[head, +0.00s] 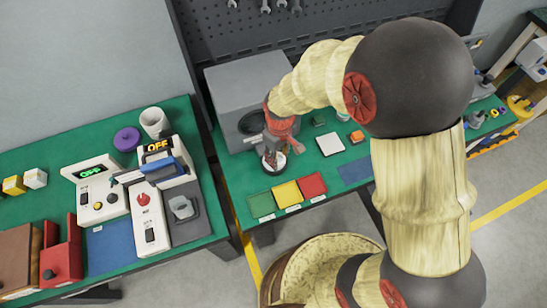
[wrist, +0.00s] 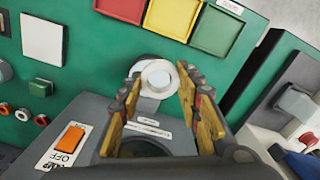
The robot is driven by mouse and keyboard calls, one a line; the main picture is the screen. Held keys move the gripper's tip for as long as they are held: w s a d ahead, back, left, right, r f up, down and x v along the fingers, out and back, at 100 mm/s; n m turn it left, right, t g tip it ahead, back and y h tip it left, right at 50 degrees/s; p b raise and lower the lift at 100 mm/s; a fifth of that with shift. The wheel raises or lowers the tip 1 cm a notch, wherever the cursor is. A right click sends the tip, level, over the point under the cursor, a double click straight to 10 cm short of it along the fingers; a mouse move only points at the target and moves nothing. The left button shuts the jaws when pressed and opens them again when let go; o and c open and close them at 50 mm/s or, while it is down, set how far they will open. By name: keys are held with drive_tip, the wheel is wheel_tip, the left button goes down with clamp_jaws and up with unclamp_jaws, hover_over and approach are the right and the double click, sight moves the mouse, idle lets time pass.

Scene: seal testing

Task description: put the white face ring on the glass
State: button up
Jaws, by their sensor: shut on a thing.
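My gripper (wrist: 158,82) points down at the green bench in front of the grey box. Its two yellow-padded fingers stand either side of the white face ring (wrist: 156,80) and are shut on it. In the head view my gripper (head: 276,148) is partly hidden by its own wrist, with the white ring (head: 275,161) low at its fingertips. A pale round disc (wrist: 146,66), which looks like the glass, shows beneath and just beyond the ring in the wrist view. I cannot tell whether ring and disc touch.
The grey box (head: 240,90) with a round dark opening stands close behind my gripper. Its orange lamp switch (wrist: 69,138) reads OFF. Green, yellow and red trays (head: 286,193) lie in front. A white square plate (head: 330,143) lies to the right.

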drive_tip(key=w+f, duration=0.1)
drive_tip(key=f, duration=0.1)
drive_tip(key=w+f, duration=0.2)
drive_tip(key=w+a+f+b, duration=0.1)
drive_tip(key=w, duration=0.1)
drive_tip(key=shift+f, duration=0.4)
drive_tip(key=shift+w+f, duration=0.15)
drive_tip(key=shift+f, duration=0.15)
drive_tip(key=shift+f+b, duration=0.4)
drive_tip(key=shift+f, duration=1)
drive_tip(key=shift+f, duration=0.15)
drive_tip(key=o, duration=1.2)
drive_tip(key=shift+o, duration=0.2)
wheel_tip(320, 180, up, 12)
drive_tip(key=p, duration=0.2)
drive_tip(key=shift+r, duration=0.25)
